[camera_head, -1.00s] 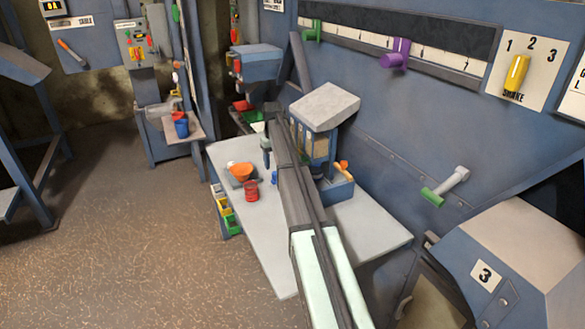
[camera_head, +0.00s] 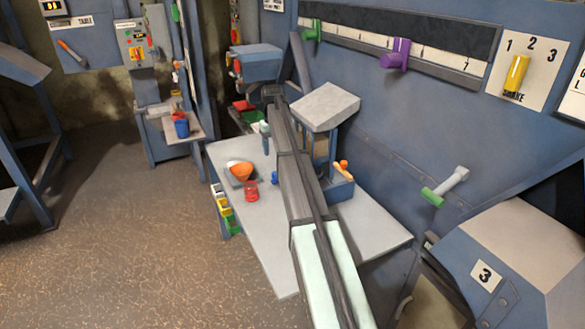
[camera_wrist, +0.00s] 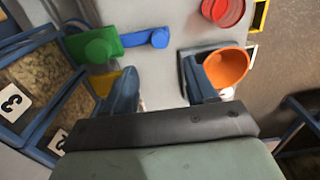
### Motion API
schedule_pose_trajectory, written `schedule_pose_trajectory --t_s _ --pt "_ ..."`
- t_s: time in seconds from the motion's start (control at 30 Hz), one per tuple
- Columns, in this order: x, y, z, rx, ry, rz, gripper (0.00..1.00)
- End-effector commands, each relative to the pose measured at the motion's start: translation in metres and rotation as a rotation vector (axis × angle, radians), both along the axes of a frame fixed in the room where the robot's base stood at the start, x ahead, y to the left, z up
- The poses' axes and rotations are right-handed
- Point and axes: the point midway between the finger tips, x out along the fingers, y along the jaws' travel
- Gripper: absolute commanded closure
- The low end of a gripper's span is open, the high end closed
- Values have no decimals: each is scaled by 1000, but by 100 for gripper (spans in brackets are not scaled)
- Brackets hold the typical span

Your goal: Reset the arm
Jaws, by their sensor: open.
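My arm reaches across the grey table (camera_head: 265,245) in the head view and hides part of it. My gripper shows in the wrist view (camera_wrist: 158,88) with its two blue fingers apart and nothing between them. It is above the table, with the right finger overlapping the edge of the orange bowl (camera_wrist: 227,68) in the picture. I cannot tell the height between them. The bowl also shows in the head view (camera_head: 241,172), left of my arm, beside a red cup (camera_head: 251,190).
A green handled piece (camera_wrist: 95,45) and a small blue piece (camera_wrist: 150,38) lie left of the bowl in the wrist view. A blue machine with a pale top (camera_head: 325,105) stands right of my arm. The left floor is open.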

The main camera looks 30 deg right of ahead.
Motion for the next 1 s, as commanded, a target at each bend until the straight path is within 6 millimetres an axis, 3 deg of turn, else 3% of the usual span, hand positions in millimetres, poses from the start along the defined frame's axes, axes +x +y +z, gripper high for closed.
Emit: schedule_pose_trajectory --t_s 0.33,0.53,0.67,0.77,0.87,1.0 --pt "-3 2 2 -4 -2 2 44" --pt "-32 25 27 -55 -25 26 44" --pt "-59 52 42 -108 -42 56 44" --pt "-74 81 36 -144 -45 94 44" --pt "-82 110 18 -168 -37 137 44" --pt "-90 156 -22 -191 -18 208 44"
